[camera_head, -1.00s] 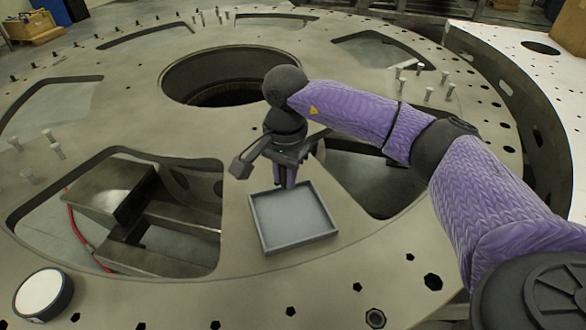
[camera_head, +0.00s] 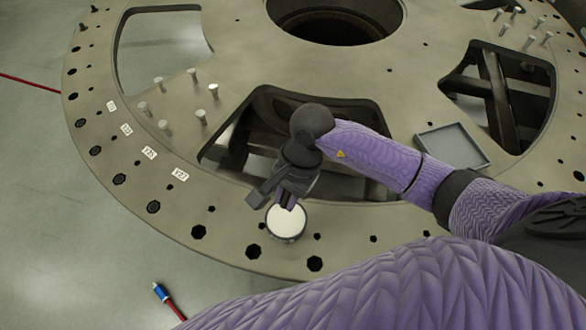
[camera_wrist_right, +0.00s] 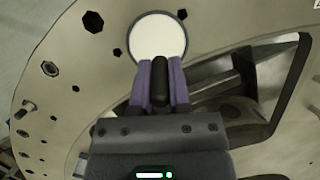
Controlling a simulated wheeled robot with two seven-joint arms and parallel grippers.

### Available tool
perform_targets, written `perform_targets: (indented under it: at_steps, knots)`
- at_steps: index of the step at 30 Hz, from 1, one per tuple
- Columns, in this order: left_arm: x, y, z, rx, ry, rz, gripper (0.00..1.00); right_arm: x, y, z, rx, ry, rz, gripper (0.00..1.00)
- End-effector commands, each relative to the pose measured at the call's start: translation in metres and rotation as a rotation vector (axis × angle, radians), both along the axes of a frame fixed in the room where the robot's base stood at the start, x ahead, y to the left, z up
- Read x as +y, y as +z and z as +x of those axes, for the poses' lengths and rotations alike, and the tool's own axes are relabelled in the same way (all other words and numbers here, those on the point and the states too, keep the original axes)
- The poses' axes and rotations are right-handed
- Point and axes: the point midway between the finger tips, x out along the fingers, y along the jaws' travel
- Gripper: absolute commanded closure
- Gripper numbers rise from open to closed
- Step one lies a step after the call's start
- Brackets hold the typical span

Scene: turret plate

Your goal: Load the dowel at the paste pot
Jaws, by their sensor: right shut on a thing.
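The paste pot (camera_head: 286,235) is a short dark round pot with a white top. It stands on the plate near its front edge; its white face also shows in the right wrist view (camera_wrist_right: 160,33). My right gripper (camera_head: 288,203) points down at the pot's far side in the head view. In the right wrist view its purple fingers (camera_wrist_right: 160,75) are shut on a dark rounded dowel (camera_wrist_right: 160,80). The dowel's end lies at the edge of the white face in that view; I cannot tell whether it touches the paste. My left gripper is not in view.
The big round turret plate (camera_head: 400,100) has wide cutouts, one just behind the pot. A shallow grey tray (camera_head: 452,147) lies to the right. Several upright pins (camera_head: 200,117) stand at left. A blue-tipped red cable (camera_head: 162,292) lies on the floor.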

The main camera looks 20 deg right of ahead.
Motion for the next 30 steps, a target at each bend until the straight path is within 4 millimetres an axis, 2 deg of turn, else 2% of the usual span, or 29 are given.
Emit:
perform_targets:
  at_steps: [5, 18, 30]
  knots:
    - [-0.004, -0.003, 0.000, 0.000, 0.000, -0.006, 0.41, 0.002, -0.006, -0.003, 0.003, -0.001, 0.005, 1.00]
    - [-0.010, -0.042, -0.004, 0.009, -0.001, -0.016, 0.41, 0.002, -0.060, -0.002, 0.003, -0.002, 0.004, 1.00]
    - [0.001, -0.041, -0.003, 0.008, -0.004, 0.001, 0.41, 0.001, -0.060, -0.002, 0.001, -0.001, 0.003, 1.00]
